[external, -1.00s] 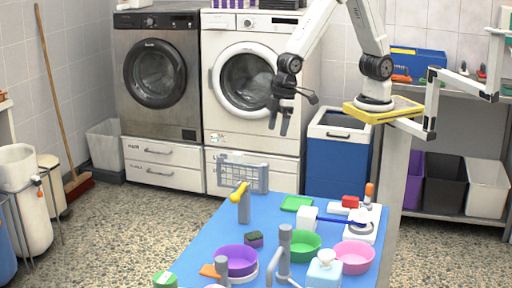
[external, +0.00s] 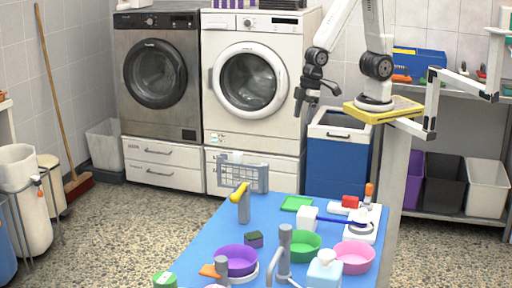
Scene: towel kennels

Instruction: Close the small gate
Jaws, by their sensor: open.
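The small gate (external: 256,178) appears to be the light grey lattice panel standing upright at the far left edge of the blue table. A grey post with a yellow top (external: 240,194) stands just in front of it. I cannot tell from this view how far the gate stands open. My gripper (external: 302,112) points down in the air, above and to the right of the gate, in front of the white washing machine. Its jaws are open and empty, touching nothing.
The blue table (external: 207,262) holds a purple bowl (external: 237,260), a green bowl (external: 304,247), a pink bowl (external: 355,257), a grey tap (external: 284,250) and a white soap bottle (external: 325,270). A green pad (external: 297,203) lies at the back. Air above the table is clear.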

